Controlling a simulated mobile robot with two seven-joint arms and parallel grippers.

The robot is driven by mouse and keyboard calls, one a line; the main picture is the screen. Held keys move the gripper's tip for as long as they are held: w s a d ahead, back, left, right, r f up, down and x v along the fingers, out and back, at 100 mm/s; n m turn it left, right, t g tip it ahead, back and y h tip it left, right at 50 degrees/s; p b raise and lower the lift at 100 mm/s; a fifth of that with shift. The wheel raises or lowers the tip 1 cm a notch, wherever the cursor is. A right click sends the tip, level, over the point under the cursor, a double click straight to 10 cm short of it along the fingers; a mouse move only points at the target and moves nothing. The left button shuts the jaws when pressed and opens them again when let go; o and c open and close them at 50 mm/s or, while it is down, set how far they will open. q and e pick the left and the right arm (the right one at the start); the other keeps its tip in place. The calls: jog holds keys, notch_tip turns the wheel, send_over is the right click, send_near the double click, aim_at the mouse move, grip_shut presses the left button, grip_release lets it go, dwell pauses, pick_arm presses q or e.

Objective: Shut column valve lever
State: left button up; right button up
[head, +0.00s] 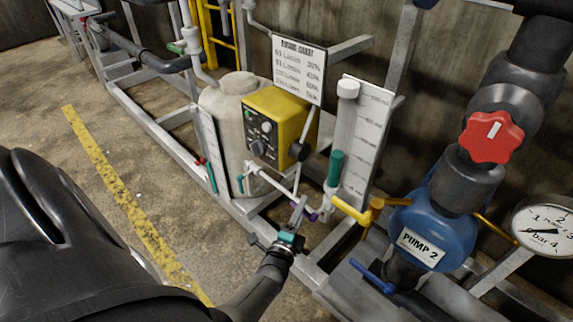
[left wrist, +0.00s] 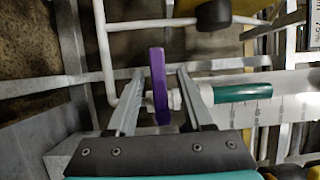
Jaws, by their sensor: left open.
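A purple lever (head: 312,214) sits on white piping at the foot of the clear graduated column (head: 346,130). A green handle (head: 335,168) stands upright just above it. I cannot tell from a label which is the column valve lever. My left gripper (head: 299,208) reaches in from below at the purple lever. In the left wrist view, my left gripper (left wrist: 158,90) is open, with the purple lever (left wrist: 159,85) between its fingers. The green handle (left wrist: 242,93) lies beyond the right finger. My right gripper is not in view.
A yellow pump box (head: 275,125) and a pale tank (head: 232,110) stand behind the gripper. To the right are the blue Pump 2 (head: 430,220), a yellow valve handle (head: 352,210) and a red knob (head: 491,137). Grey frame rails surround the piping. The floor at left is open.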

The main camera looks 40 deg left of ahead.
pick_arm(q)
jog(key=p+v, duration=0.3)
jog(key=v, duration=0.9)
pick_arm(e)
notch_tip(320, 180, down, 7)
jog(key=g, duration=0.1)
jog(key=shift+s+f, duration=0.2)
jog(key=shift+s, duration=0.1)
pick_arm(q)
jog(key=s+d+f+n+g+h+p, duration=0.5)
jog(key=s+f+n+g+p, duration=0.15)
jog(key=f, duration=0.25)
jog(key=s+f+n+g+p, duration=0.1)
jog(key=s+g, duration=0.3)
jog(key=s, duration=0.4)
jog(key=s+a+f+n+g+p, duration=0.1)
jog(key=s+f+n+g+p, duration=0.1)
jog(key=s, duration=0.6)
jog(key=n+g+p, duration=0.1)
jog(key=n+g, duration=0.1)
jog(key=shift+s+f+n, duration=0.25)
jog(key=shift+s+n, duration=0.05)
jog(key=shift+n, duration=0.05)
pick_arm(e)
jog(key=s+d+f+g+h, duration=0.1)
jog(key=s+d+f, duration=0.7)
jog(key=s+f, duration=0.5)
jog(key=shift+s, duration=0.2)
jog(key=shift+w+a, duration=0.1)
